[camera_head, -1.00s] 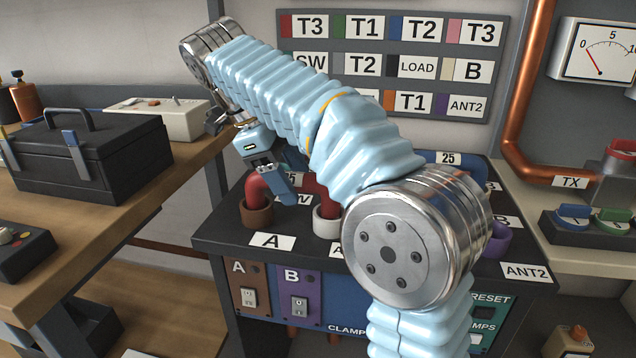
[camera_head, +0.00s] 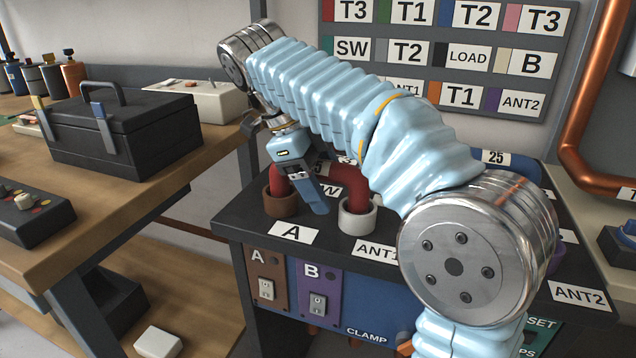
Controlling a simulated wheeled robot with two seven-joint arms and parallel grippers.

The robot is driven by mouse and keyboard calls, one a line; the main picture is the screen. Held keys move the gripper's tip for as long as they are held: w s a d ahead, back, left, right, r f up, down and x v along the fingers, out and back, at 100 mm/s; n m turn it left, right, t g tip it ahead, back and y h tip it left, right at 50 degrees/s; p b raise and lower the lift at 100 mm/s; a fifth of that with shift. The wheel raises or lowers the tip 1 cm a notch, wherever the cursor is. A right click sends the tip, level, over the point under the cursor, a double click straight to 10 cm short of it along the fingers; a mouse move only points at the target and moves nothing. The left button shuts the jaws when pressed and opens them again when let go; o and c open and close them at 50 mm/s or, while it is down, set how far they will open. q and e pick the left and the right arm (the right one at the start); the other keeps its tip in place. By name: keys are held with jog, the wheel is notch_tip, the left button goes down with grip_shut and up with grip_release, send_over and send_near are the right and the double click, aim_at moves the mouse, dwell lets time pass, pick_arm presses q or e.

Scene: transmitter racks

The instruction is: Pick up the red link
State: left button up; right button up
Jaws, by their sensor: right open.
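The red link (camera_head: 349,182) is a bent red pipe on the black bench top. Its left leg stands in a brown socket (camera_head: 280,205) by the label A, and its right leg in a white socket (camera_head: 357,217) by ANT1. My right gripper (camera_head: 309,190) is open, pointing down at the link, with a blue finger in front of it between the two sockets. The gripper covers the middle of the link, and the other finger is hard to make out. I cannot tell whether they touch. My left gripper is out of view.
My right arm hides much of the bench top behind it. A label board (camera_head: 445,55) hangs on the wall behind. On the left, a wooden table (camera_head: 150,190) carries a black toolbox (camera_head: 122,135). A copper pipe (camera_head: 590,100) runs down at the right.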

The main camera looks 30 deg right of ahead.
dwell(0.3)
grip_shut()
dwell(0.4)
